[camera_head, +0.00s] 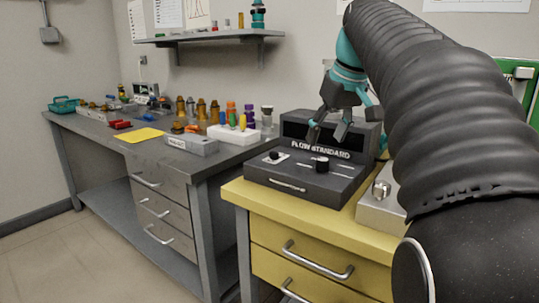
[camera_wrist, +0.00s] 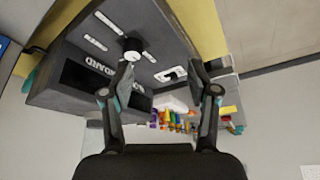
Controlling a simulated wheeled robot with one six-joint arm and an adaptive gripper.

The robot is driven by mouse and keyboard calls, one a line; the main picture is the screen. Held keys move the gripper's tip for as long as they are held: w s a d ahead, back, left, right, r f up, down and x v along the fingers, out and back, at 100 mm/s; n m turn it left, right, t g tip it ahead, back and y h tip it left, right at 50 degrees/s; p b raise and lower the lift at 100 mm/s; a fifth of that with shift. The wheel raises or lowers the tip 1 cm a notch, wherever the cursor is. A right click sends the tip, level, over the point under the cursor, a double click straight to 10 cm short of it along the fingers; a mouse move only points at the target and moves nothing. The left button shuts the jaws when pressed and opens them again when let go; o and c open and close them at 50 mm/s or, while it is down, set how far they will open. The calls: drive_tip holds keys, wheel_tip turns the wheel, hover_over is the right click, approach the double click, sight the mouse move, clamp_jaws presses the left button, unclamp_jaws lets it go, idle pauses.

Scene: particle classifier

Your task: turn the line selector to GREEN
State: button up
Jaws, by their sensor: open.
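The dark control box marked FLOW STANDARD (camera_head: 300,181) stands on the yellow cabinet. A round black knob (camera_head: 322,164) is on its top; it also shows in the wrist view (camera_wrist: 132,46), with pale label strips near it. A smaller black control on a white plate (camera_head: 276,157) is to its left; it also shows in the wrist view (camera_wrist: 173,74). I cannot tell which is the line selector, and the labels are unreadable. My gripper (camera_head: 328,130) is open and empty above the box, near the round knob; in the wrist view (camera_wrist: 161,76) its fingers are well apart.
The yellow cabinet (camera_head: 286,231) has drawers with protruding handles. A metal box with a knob (camera_head: 381,208) stands right of the control box. A grey bench (camera_head: 87,127) at left holds bottles, a white rack (camera_head: 234,133) and small items. A shelf (camera_head: 212,37) is on the wall.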

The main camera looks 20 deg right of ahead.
sight(323, 160)
drive_tip(key=w+d+r, duration=0.3)
drive_tip(key=d, duration=0.2)
drive_tip(key=shift+n, duration=0.4)
drive_tip(key=b+x, duration=0.3)
drive_tip(key=x, duration=1)
drive_tip(key=shift+a+f, duration=0.1)
drive_tip(key=shift+a, duration=0.05)
drive_tip(key=shift+s, duration=0.1)
clamp_jaws()
